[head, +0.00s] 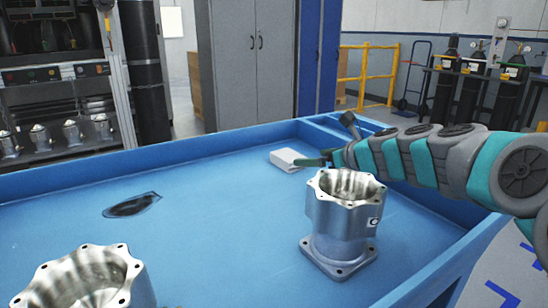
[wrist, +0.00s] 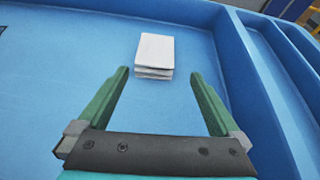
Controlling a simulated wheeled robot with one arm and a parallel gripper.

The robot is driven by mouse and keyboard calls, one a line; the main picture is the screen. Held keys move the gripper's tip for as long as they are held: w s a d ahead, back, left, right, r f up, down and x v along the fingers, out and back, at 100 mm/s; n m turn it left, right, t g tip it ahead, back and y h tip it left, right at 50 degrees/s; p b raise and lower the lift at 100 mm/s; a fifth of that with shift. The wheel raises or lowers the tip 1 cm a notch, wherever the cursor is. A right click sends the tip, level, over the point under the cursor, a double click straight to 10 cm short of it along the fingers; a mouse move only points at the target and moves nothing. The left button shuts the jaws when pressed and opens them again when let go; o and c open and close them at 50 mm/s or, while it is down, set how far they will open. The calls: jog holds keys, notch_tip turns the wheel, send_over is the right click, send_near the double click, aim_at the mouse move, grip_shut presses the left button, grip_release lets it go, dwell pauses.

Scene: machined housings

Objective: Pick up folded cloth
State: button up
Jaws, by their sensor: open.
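The folded cloth (head: 288,159) is a small white layered block lying on the blue tray floor near the far wall in the head view. In the wrist view the folded cloth (wrist: 155,55) lies just beyond the fingertips, roughly centred between them. My gripper (wrist: 160,72) has two green fingers spread apart with nothing between them. In the head view my gripper (head: 318,161) reaches in from the right, just right of the cloth, partly hidden by my wrist. I cannot tell how high the fingers are above the floor.
A metal housing (head: 340,225) stands upright below my arm in the head view. Another housing (head: 85,280) is at the lower left. A dark flat item (head: 132,205) lies left on the floor. The blue tray wall (head: 230,141) runs behind the cloth. The floor between is clear.

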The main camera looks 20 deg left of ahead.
aim_at(288, 160)
jog(key=shift+w+a+f, duration=0.2)
jog(key=shift+a+f, duration=0.2)
jog(key=shift+a, duration=0.15)
jog(key=shift+w+a+f, duration=0.2)
jog(key=shift+a+f, duration=0.15)
jog(key=shift+a, duration=0.15)
jog(key=shift+x, duration=2.8)
jog(key=shift+r, duration=0.1)
jog(key=c, duration=1.2)
